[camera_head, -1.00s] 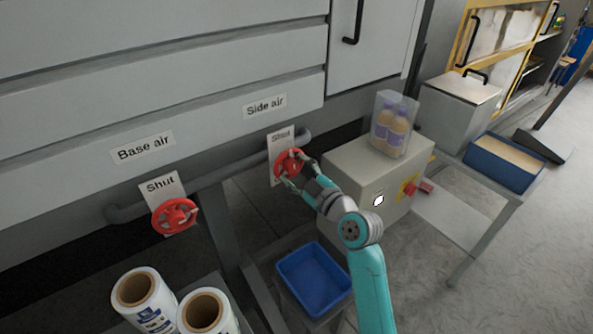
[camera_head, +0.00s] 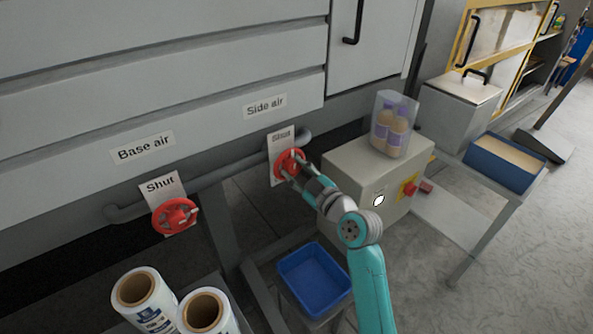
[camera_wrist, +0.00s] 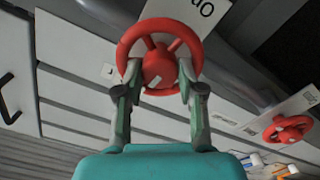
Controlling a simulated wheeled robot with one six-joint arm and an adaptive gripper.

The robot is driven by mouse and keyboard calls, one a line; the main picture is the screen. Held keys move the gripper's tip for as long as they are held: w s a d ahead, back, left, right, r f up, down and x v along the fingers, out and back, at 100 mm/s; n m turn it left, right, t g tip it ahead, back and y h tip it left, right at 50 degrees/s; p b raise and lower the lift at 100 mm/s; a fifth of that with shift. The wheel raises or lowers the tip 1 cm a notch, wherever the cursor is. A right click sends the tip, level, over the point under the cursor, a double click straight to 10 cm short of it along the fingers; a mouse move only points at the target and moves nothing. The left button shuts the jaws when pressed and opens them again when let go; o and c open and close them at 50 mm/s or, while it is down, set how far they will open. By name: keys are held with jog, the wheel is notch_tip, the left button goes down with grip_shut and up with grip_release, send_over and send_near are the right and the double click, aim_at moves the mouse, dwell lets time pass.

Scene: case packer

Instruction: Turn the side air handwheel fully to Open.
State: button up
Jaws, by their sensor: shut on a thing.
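The red side air handwheel (camera_head: 289,161) is on the pipe under the "Side air" label (camera_head: 265,107), in front of a white card (camera_head: 281,136) whose top word looks like "Shut". My gripper (camera_head: 295,170) is at this wheel from the lower right. In the wrist view, the wheel (camera_wrist: 158,64) fills the upper middle, and the two fingers of my gripper (camera_wrist: 159,76) are shut on it, reaching its lower part on either side of the hub. The card (camera_wrist: 190,12) behind it shows only cut-off letters there.
A second red handwheel (camera_head: 174,216), under the "Base air" label (camera_head: 142,147), has a "Shut" card. A grey control box (camera_head: 345,170) with bottles (camera_head: 390,130) on top stands close right of my gripper. A blue bin (camera_head: 313,279) and film rolls (camera_head: 143,292) are below.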

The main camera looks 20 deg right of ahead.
jog(key=m, duration=0.9)
jog(key=shift+m, duration=0.4)
jog(key=m, duration=1.3)
jog(key=shift+m, duration=0.3)
jog(key=m, duration=0.3)
jog(key=shift+m, duration=0.3)
jog(key=m, duration=0.4)
jog(key=shift+m, duration=1.8)
